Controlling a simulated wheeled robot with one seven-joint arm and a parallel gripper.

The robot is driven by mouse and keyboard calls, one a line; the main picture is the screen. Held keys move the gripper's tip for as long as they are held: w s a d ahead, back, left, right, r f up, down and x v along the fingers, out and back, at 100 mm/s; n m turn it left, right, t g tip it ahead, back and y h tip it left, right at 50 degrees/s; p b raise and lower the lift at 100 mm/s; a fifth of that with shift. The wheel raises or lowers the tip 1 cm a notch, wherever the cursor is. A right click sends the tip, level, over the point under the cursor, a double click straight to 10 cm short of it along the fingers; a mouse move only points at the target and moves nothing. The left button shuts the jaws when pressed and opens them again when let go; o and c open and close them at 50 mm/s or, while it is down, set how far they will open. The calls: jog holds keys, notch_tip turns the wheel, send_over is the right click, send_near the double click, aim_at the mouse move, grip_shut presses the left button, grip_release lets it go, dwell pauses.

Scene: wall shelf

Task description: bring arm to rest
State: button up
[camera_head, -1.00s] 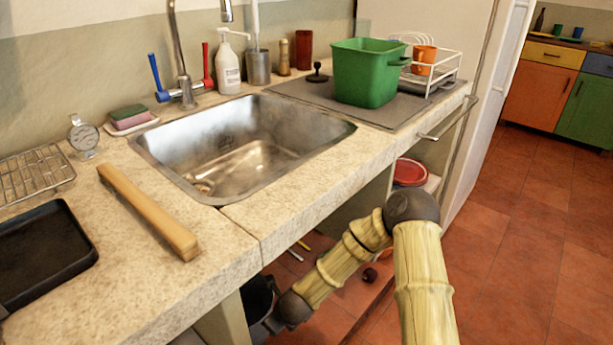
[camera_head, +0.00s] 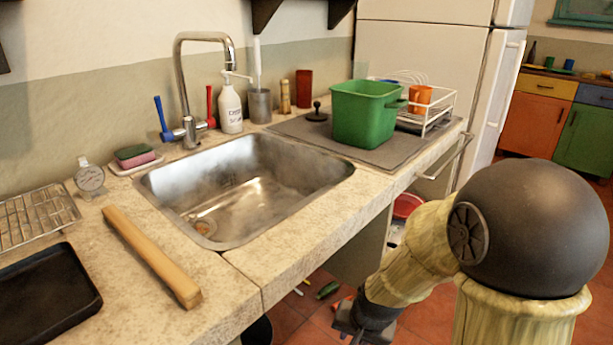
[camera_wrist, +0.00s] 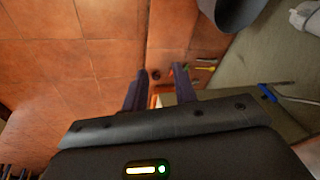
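My gripper (camera_wrist: 158,82) shows in the wrist view with its two dark fingers spread apart and nothing held between them. It points down toward the terracotta floor. In the head view my arm is bent in front of the counter, with its large dark joint at the right. My gripper end (camera_head: 352,328) hangs low at the bottom edge there, below the countertop; its fingers cannot be made out in that view.
The stone counter (camera_head: 330,210) edge lies left of my arm, with a sink (camera_head: 240,185), a wooden bar (camera_head: 150,255) and a green bin (camera_head: 365,115). A green vegetable-like item (camera_head: 327,290) lies low. A dark container (camera_wrist: 232,10) is close by my gripper.

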jog(key=s+d+r+n+h, duration=0.1)
jog(key=s+d+r+n, duration=0.3)
jog(key=s+d+r, duration=0.15)
notch_tip(320, 180, up, 38)
jog(key=p, duration=3.8)
jog(key=shift+a+f+g+p, duration=0.15)
jog(key=shift+f+g+p, duration=0.05)
jog(key=shift+g+p, duration=0.1)
jog(key=shift+s+f, duration=0.1)
